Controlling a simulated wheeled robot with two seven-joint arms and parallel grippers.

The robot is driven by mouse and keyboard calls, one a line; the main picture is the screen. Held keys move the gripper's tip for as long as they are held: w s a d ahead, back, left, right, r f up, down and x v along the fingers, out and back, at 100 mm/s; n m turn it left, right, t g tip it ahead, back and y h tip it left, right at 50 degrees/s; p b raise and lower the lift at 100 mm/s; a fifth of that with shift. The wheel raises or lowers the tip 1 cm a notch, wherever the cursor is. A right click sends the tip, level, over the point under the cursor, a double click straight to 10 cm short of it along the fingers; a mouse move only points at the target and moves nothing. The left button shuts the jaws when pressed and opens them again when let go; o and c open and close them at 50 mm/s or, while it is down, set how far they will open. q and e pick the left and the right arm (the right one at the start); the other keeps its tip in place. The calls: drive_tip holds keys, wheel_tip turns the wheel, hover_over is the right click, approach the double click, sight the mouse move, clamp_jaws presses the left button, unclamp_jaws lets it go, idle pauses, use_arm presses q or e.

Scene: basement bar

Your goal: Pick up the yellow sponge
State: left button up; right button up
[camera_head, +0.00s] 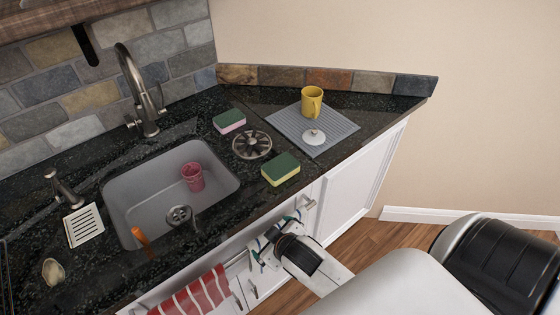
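The yellow sponge (281,174) has a dark green top and lies flat on the black counter, right of the sink and near the front edge. My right gripper (272,232) is in front of the white cabinets, below the counter edge and below the sponge, not touching it. Its two fingers look spread apart with nothing between them. My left gripper is not in view.
A pink sponge (229,122) with a green top lies farther back. Between the sponges is a round metal rack (252,145). A grey mat (343,126) holds a yellow mug (311,101) and a white lid (312,136). The sink (125,195) holds a red cup (192,177).

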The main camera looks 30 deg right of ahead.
drive_tip(key=w+a+r+n+t+y, duration=0.1)
drive_tip(key=w+r+n+t, duration=0.2)
drive_tip(key=r, duration=0.5)
drive_tip(key=w+a+r+t+y+p, duration=0.1)
drive_tip(key=w+r+t, duration=0.25)
drive_tip(key=r, duration=0.45)
drive_tip(key=w+a+r+n+t, duration=0.2)
drive_tip(key=w+r+t, duration=0.15)
drive_tip(key=r, duration=0.45)
drive_tip(key=w+a+r+n+y, duration=0.2)
drive_tip(key=a+r+n+y, duration=0.6)
drive_tip(key=n+y, duration=0.45)
drive_tip(key=n+g+h, duration=1.4)
drive_tip(key=n+g, duration=0.2)
drive_tip(key=g, duration=0.3)
hover_over(281, 165)
wheel_tip(281, 165, down, 11)
wheel_tip(281, 165, down, 6)
drive_tip(key=p, duration=0.2)
drive_tip(key=shift+s+f+p, duration=0.1)
drive_tip(key=shift+f+p, duration=0.05)
drive_tip(key=shift+p, duration=0.2)
drive_tip(key=shift+f+p, duration=0.45)
drive_tip(key=shift+f, duration=0.1)
wheel_tip(281, 165, down, 4)
drive_tip(key=shift+r+p, duration=0.15)
drive_tip(key=shift+p, duration=0.7)
drive_tip(key=shift+f, duration=0.4)
